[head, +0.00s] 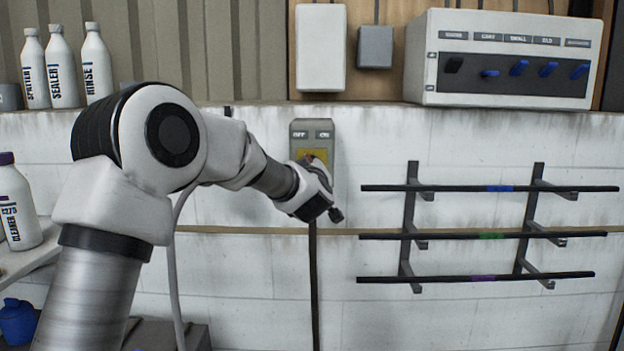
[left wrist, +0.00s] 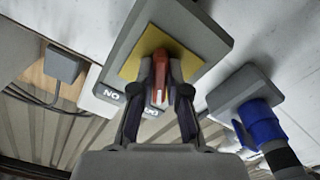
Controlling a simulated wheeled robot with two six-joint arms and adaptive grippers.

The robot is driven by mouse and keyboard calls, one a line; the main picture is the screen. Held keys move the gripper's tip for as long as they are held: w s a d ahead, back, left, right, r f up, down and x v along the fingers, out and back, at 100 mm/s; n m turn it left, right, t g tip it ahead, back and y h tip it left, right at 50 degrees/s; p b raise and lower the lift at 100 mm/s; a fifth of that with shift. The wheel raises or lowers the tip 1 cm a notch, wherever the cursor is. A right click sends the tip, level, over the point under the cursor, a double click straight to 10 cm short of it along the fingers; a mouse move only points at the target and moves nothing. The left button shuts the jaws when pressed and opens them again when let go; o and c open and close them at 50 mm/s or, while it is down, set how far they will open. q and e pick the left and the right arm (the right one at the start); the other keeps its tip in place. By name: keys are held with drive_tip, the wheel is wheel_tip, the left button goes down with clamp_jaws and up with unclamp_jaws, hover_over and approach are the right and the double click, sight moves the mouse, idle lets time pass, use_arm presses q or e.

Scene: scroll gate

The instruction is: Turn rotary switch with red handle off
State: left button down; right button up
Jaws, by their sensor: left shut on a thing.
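The rotary switch is a grey box (head: 313,132) on the white wall in the head view, with OFF at its upper left and ON at its upper right. In the left wrist view the box (left wrist: 203,22) appears turned over, with a yellow plate (left wrist: 133,67) and a red handle (left wrist: 161,72). My left gripper (left wrist: 160,70) is shut on the red handle, one dark finger on each side. In the head view my left wrist hides most of the handle and the lower box. I cannot tell which label the handle points to. My right gripper is not in view.
A blue plug (left wrist: 261,122) sits in a grey socket (left wrist: 240,88) beside the switch in the left wrist view. A wall rack with three dark rods (head: 430,236) stands to the right. A control panel (head: 512,60) and white bottles (head: 64,65) are on the ledge above.

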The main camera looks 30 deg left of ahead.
use_arm(q)
drive_tip(key=shift+r+n+b, duration=0.1)
drive_tip(key=shift+n+b, duration=0.4)
drive_tip(key=shift+n, duration=0.3)
drive_tip(key=c, duration=1.2)
unclamp_jaws()
drive_tip(key=shift+w, duration=0.1)
drive_tip(key=v, duration=1.2)
drive_tip(key=shift+a, duration=0.1)
